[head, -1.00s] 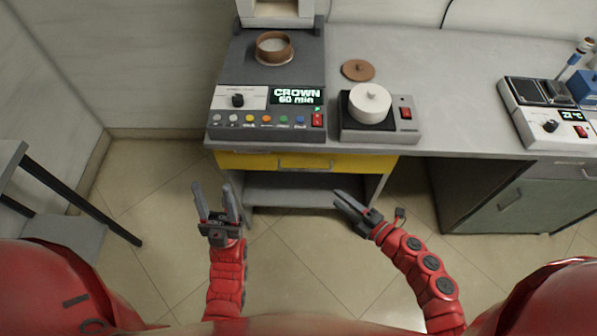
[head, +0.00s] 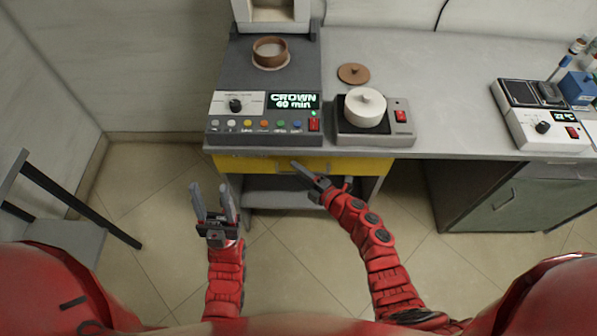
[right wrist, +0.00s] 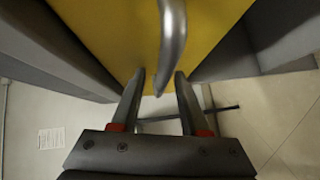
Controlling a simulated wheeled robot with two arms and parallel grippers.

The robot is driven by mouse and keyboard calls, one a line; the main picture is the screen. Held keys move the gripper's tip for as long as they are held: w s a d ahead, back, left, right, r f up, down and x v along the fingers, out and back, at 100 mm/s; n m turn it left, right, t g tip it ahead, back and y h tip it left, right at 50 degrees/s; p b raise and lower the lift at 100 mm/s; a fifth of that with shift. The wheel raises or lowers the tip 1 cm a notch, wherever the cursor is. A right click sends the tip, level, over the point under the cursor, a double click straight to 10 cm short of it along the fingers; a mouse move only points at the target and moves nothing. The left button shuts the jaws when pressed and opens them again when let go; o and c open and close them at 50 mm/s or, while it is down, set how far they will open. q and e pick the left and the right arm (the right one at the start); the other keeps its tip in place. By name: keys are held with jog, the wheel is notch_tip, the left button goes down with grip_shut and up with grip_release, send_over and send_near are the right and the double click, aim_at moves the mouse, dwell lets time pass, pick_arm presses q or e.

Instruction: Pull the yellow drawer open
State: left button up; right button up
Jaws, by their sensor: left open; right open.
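The yellow drawer (head: 358,165) sits under the bench top, below the control unit, and looks shut. Its grey metal handle (right wrist: 172,40) shows close up in the right wrist view, against the yellow front (right wrist: 115,35). In that view my right gripper (right wrist: 160,82) is open, and the end of the handle lies between its two fingertips in the picture. I cannot tell whether they touch. In the head view my right gripper (head: 308,172) is at the drawer front and covers part of the handle. My left gripper (head: 213,192) is open and empty, in front of the drawer's left side.
The control unit (head: 265,125) and a hotplate (head: 375,130) with a white lidded pot (head: 364,107) stand on the bench above the drawer. An open shelf (head: 275,197) lies below it. A chair (head: 55,225) stands at the left. The floor in front is clear.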

grip_shut()
jog(key=shift+f, duration=0.1)
dwell(1.3)
